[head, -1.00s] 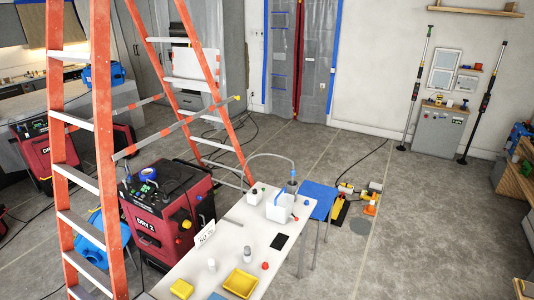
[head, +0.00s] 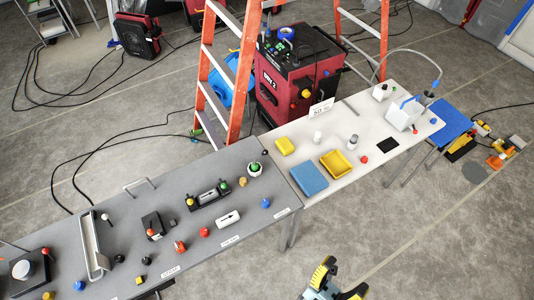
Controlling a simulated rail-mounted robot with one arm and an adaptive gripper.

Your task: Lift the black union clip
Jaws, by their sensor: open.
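I cannot tell for sure which piece is the black union clip. Small dark pieces lie on the grey table (head: 240,235): a black piece (head: 146,261) near the front edge, another black piece (head: 119,258) beside the metal tray, and a dark ring-like piece (head: 264,152) near the far right corner. My gripper (head: 335,281), yellow and black with some blue, shows only in part at the bottom edge. It is open, in front of the tables and apart from these pieces.
The grey table also holds a metal tray (head: 97,250), a black block (head: 152,224), a dark rack (head: 209,195) and several coloured knobs. The white table (head: 300,140) adjoins at right, with a yellow tray (head: 338,163). An orange ladder (head: 235,85) stands behind.

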